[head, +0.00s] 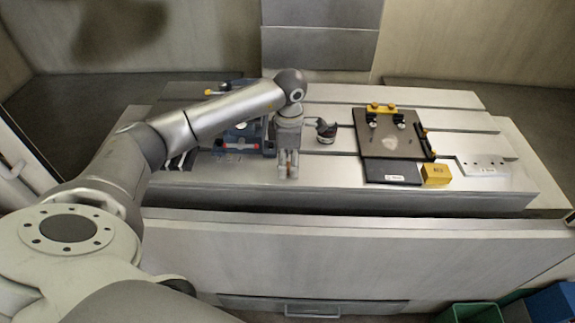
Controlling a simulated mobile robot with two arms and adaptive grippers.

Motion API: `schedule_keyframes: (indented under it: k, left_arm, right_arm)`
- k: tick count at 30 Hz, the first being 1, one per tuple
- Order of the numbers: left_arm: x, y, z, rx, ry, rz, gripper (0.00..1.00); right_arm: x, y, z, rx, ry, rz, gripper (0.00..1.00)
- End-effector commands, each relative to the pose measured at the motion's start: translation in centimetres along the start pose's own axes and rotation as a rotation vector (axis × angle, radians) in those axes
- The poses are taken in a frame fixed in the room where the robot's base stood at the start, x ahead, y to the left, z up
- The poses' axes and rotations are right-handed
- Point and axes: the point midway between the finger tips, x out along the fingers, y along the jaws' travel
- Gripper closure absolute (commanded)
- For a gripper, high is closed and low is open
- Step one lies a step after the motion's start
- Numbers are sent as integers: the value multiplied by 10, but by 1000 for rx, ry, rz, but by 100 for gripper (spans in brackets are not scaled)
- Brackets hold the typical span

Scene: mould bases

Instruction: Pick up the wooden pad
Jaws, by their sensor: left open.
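No thing in view is plainly a wooden pad. A small yellow block (436,174) with dark marking sits at the front right of the metal table; I cannot tell whether it is wood. My left gripper (288,176) points down above the table's front edge, left of the block and well apart from it. It is open, and I see nothing clearly held; its fingertips are small here. My right gripper is not in view.
The slotted metal table (340,180) carries a dark plate (390,143) with yellow fittings at right. A small dark round part (326,132) stands right of my gripper. Blue fixtures lie partly behind my arm.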

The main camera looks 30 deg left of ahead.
Motion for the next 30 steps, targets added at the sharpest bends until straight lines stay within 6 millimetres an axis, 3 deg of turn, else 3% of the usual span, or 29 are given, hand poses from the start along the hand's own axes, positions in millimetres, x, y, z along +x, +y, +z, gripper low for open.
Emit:
schedule_keyframes:
  k: [6, 13, 24, 30]
  left_arm:
    - [20, 0, 0, 1, 0, -1, 45]
    - [21, 0, 0, 1, -1, 0, 46]
    - [21, 0, 0, 1, -1, 0, 93]
    - [21, 0, 0, 1, -1, 0, 94]
  right_arm:
    - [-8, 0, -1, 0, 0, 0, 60]
    - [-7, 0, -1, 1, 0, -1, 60]
    - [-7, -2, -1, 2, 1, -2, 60]
    - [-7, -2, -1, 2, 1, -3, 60]
